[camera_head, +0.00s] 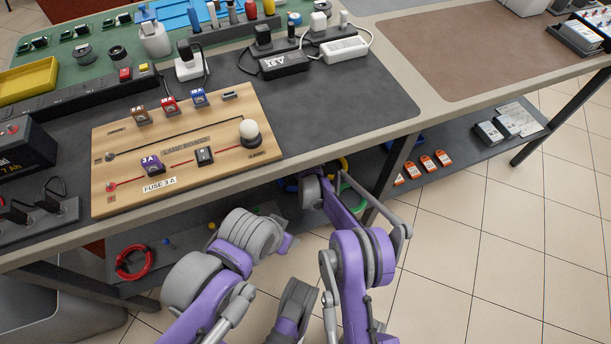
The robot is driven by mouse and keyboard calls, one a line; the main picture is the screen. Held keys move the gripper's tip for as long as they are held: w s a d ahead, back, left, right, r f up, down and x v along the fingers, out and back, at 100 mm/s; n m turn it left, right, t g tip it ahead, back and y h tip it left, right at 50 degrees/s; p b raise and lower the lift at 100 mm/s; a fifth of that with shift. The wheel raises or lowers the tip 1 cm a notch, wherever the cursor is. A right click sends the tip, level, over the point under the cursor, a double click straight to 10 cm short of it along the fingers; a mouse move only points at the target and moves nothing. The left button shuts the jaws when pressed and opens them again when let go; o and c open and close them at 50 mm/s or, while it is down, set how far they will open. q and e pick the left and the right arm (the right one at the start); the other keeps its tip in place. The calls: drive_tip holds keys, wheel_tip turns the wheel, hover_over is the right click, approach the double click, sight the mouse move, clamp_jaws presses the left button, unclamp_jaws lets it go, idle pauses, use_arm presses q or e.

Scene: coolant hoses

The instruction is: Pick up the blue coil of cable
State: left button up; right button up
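My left arm is bent low in front of the shelf, with no fingers visible.
A yellow loop (343,164) and a green loop (352,194) lie near my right arm. A red coil (135,262) lies at the shelf's left. The tabletop (360,95) overhangs the shelf, and a table leg (388,180) stands right of my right arm. Orange items (427,163) sit beyond it.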

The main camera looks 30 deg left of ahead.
clamp_jaws()
idle(0.3)
use_arm(q)
drive_tip(key=shift+d, duration=0.2)
use_arm(e)
drive_tip(key=shift+s+d, duration=0.1)
